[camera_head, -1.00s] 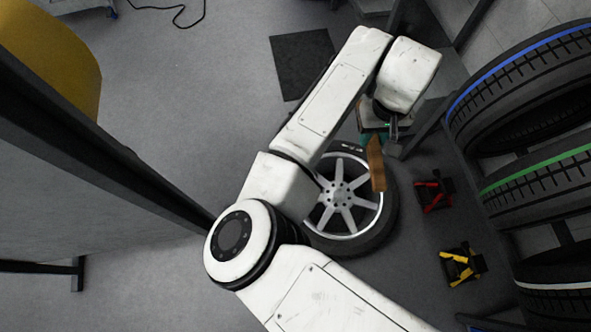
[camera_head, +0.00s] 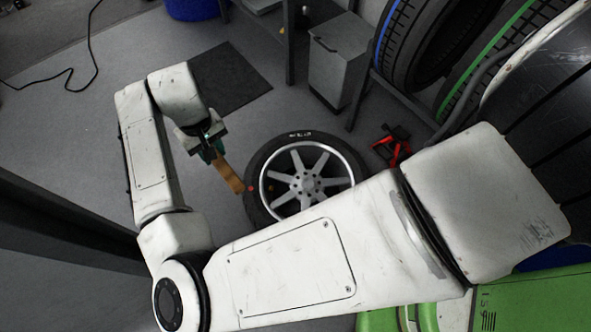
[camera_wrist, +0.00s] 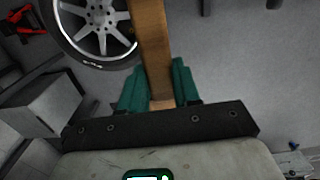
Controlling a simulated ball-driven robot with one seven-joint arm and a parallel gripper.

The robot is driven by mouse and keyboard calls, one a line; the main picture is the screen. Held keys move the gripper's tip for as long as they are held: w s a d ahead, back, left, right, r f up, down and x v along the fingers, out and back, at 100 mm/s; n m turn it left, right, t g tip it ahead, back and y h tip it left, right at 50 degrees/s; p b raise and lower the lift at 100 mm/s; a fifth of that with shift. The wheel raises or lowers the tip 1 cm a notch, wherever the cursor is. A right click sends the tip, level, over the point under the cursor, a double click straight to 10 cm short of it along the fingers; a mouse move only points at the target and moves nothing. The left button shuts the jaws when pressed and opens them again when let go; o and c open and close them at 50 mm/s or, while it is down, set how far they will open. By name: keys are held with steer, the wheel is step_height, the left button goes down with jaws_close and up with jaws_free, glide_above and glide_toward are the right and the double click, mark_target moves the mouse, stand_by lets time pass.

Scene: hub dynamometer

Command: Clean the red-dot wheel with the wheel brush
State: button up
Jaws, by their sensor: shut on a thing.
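The wheel (camera_head: 306,182) lies flat on the floor, with a black tyre and silver spokes. A small red dot shows on its left sidewall. It also shows at the upper left of the wrist view (camera_wrist: 97,28), partly cut off. My gripper (camera_head: 212,150) is to the left of the wheel, its green fingers shut on the wheel brush (camera_head: 230,176). The brush's wooden body points toward the wheel's left edge and looks apart from the tyre, though height is hard to judge. In the wrist view, the brush (camera_wrist: 152,45) sticks out between the fingers (camera_wrist: 160,92). Its bristles are not clear.
A red stand (camera_head: 392,145) is on the floor right of the wheel. A grey bin (camera_head: 338,62) stands behind it. Racked tyres (camera_head: 425,45) are at the upper right. A dark mat (camera_head: 228,80) lies behind my gripper. My forearm covers the floor in front of the wheel.

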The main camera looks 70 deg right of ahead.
steer(key=s+d+f+m+b, duration=0.4)
steer(key=d+f+m+b, duration=0.2)
steer(key=f+b, duration=0.5)
steer(key=s+d+f+m+b, duration=0.5)
steer(key=d+f+b, duration=0.4)
steer(key=f, duration=1.1)
steer(key=s+d+f+m+t+y+b, duration=0.1)
steer(key=s+d+f+m+b, duration=0.4)
steer(key=f+b, duration=1)
steer(key=shift+d+f+m, duration=0.25)
steer(key=shift+d+m, duration=0.95)
steer(key=shift+r, duration=0.1)
